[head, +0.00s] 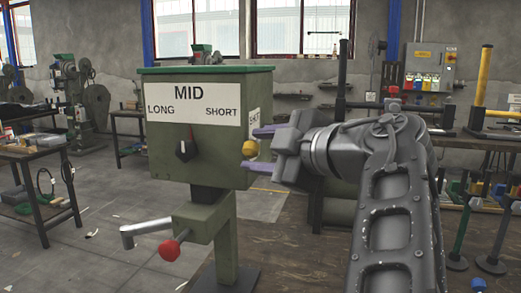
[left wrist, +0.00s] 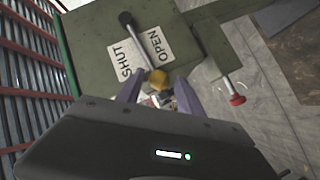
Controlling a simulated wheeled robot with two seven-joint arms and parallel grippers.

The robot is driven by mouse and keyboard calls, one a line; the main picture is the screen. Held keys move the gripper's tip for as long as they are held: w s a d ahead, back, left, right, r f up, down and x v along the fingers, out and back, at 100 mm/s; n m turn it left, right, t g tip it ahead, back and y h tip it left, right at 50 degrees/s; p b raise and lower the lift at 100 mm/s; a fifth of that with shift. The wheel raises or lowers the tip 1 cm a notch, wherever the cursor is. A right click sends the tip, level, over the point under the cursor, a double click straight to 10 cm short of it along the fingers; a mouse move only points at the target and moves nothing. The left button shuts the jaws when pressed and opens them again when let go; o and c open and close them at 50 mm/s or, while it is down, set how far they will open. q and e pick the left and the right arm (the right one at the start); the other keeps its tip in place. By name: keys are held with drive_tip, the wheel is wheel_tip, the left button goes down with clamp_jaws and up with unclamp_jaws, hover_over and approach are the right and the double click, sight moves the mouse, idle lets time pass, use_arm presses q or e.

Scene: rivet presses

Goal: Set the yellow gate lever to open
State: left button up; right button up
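The green press box (head: 205,150) stands on a green post, with a label plate (head: 193,103) reading MID, LONG and SHORT above a black dial (head: 186,146). The gate lever's yellow knob (head: 250,148) sticks out at the box's right side. In the left wrist view the yellow knob (left wrist: 158,79) ends a metal rod from a black pivot. The rod lies between the words SHUT and OPEN on the white plate (left wrist: 141,53). My left gripper (head: 264,149) is open, its two purple fingertips on either side of the knob, with visible gaps. My right gripper is out of view.
Benches with machines (head: 84,95) stand at the left. A yellow post (head: 483,76) and a control panel (head: 433,68) stand at the right.

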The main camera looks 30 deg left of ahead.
use_arm(q)
drive_tip(key=shift+o, duration=0.3)
drive_tip(key=v, duration=0.8)
drive_tip(key=shift+c, duration=0.2)
